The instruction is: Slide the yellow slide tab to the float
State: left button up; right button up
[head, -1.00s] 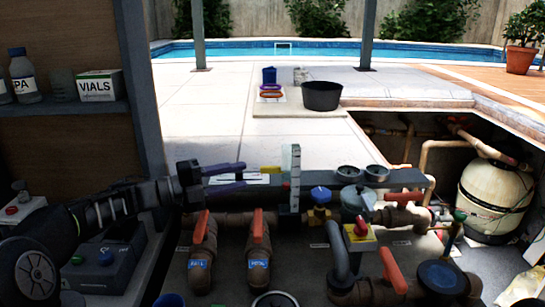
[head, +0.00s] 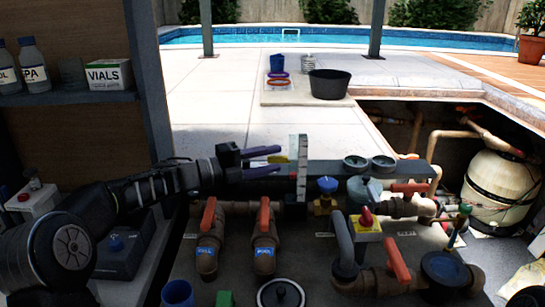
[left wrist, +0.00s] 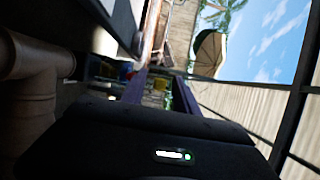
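The clear upright flow meter (head: 298,160) with a marked scale stands behind the valves in the head view. The yellow slide tab (head: 277,159) sticks out on its left side; a yellow patch also shows between the fingers in the left wrist view (left wrist: 160,86). My left gripper (head: 282,160) comes in level from the left. Its two purple fingers are apart, one above and one below the tab, with no clear sign of gripping it. The float inside the tube is too small to make out surely. My right gripper is out of view.
Pipes with orange-handled valves (head: 208,215) and (head: 264,216) stand in front of the meter. A blue-topped valve (head: 327,186) is close on its right. A grey ledge (head: 330,169) runs behind. A shelf with bottles and a vials box (head: 109,75) is at left.

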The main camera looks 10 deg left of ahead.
pick_arm(q)
jog(key=shift+w+d, duration=0.25)
jog(key=shift+d, duration=0.05)
jog(key=shift+c, duration=0.5)
grip_shut()
dwell(0.8)
